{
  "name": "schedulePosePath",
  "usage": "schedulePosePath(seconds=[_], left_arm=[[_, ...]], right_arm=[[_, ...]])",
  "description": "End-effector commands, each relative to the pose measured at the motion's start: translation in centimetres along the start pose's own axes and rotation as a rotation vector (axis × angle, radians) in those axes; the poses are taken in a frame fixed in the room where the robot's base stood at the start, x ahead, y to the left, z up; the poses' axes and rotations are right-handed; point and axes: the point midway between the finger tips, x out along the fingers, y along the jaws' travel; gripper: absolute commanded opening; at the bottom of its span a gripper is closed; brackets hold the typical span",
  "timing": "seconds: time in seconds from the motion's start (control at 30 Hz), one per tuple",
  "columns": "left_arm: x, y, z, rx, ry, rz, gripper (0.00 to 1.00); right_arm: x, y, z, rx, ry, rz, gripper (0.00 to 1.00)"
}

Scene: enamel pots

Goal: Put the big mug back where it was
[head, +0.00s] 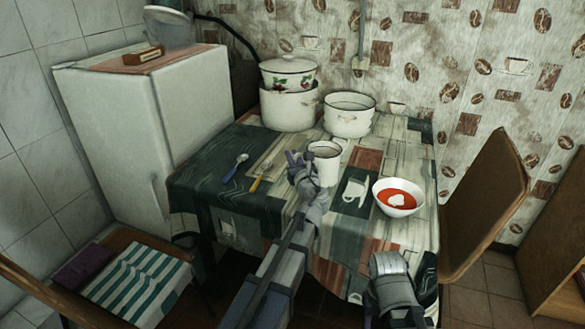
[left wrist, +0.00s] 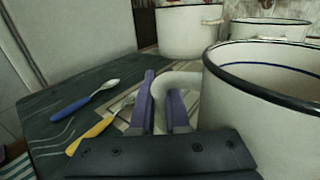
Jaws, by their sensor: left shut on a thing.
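The big mug (head: 326,170), white enamel with a dark rim, is upright over the middle of the table. My left gripper (head: 300,163) is at its left side. In the left wrist view the fingers (left wrist: 160,110) are shut on the mug's white handle (left wrist: 180,80), and the mug's body (left wrist: 265,110) fills the right side. The mug's base is hidden there, and I cannot tell whether it touches the table. Part of my right arm shows at the bottom of the head view, but no jaws can be made out.
The table (head: 215,190) has a patterned cloth. A lidded pot on a larger pot (head: 290,108) and an open pot (head: 349,120) stand behind the mug. A soup bowl (head: 410,207) is to its right. A blue spoon (head: 236,166) and a yellow-handled fork (head: 257,183) lie left.

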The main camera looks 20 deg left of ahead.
Motion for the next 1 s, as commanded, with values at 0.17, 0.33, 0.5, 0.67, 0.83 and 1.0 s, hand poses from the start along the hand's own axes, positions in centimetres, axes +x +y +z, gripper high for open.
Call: schedulePosePath(seconds=[0.17, 0.33, 0.5, 0.67, 0.83, 1.0], left_arm=[[0.0, 0.1, -2.6, -0.001, 0.0, 0.0, 0.0], [0.0, 0.0, -2.7, -0.001, 0.0, 0.0, 0.0], [0.0, 0.0, -2.7, -0.001, 0.0, 0.0, 0.0], [0.0, 0.1, -3.0, 0.0, 0.0, 0.0, 0.15], [0.0, 0.1, -2.9, 0.0, 0.0, 0.0, 0.35], [0.0, 0.1, -2.9, 0.0, 0.0, 0.0, 0.43]], right_arm=[[2.6, -0.2, -0.2, -0.001, 0.0, 0.003, 0.5], [2.7, -0.2, -0.2, -0.001, 0.0, 0.004, 0.5], [2.6, -0.2, -0.2, -0.001, 0.0, 0.004, 0.5], [3.0, -0.2, -0.2, -0.001, 0.0, 0.004, 0.5], [2.9, -0.2, -0.2, -0.001, 0.0, 0.004, 0.5], [2.9, -0.2, -0.2, -0.001, 0.0, 0.004, 0.5]])
